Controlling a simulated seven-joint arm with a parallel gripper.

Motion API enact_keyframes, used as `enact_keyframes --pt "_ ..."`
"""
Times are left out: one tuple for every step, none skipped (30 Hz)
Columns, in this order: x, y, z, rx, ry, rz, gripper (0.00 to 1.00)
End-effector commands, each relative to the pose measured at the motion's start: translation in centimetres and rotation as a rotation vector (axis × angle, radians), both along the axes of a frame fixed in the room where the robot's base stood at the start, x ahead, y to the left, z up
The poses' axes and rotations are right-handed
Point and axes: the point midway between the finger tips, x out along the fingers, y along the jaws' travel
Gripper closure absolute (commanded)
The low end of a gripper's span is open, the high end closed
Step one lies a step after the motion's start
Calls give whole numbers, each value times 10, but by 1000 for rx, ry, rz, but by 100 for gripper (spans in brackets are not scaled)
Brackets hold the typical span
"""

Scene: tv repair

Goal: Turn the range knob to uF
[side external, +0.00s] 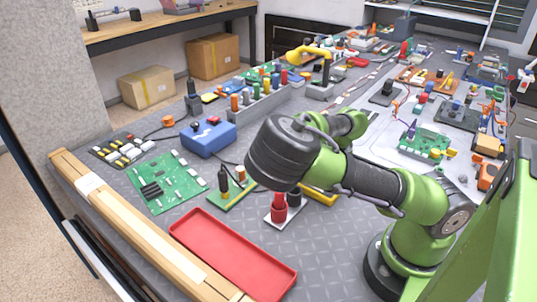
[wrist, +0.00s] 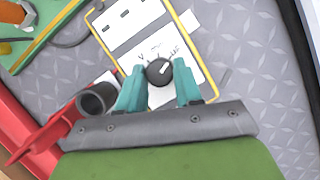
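The meter (wrist: 195,45) has a white face and a yellow edge, and lies flat in the wrist view. Its round black range knob (wrist: 159,71) carries a pale pointer mark that seems to face up and right, roughly toward the uF label (wrist: 176,49). A V label (wrist: 141,57) is at the knob's upper left. My gripper (wrist: 159,78) is open, with one teal finger on each side of the knob and visible gaps between. In the side view only a yellow edge of the meter (side external: 320,195) shows; my arm hides the knob and fingers.
A black hollow cylinder (wrist: 97,100) stands close left of my left finger, beside a red part. A red tray (side external: 232,256) and a green board with upright probes (side external: 232,190) are nearby. A blue box (side external: 208,137) is farther back. Bare mat is right of the meter.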

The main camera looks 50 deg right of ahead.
Motion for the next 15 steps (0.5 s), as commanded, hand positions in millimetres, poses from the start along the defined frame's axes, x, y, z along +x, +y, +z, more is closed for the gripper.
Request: enact_keyframes --pt "0 0 0 0 0 0 57" --pt "0 0 0 0 0 0 52" --pt "0 0 0 0 0 0 46" --pt "0 0 0 0 0 0 42" --pt "0 0 0 0 0 0 42" --pt "0 0 0 0 0 0 42" --pt "0 0 0 0 0 0 42" --pt "0 0 0 0 0 0 42" --pt "0 0 0 0 0 0 42" --pt "0 0 0 0 0 0 42" --pt "0 0 0 0 0 0 42" --pt "0 0 1 -1 -1 1 42" --pt "0 0 1 0 -1 1 42" --pt "0 0 2 0 -1 1 42" --pt "-1 1 4 1 -2 2 42"
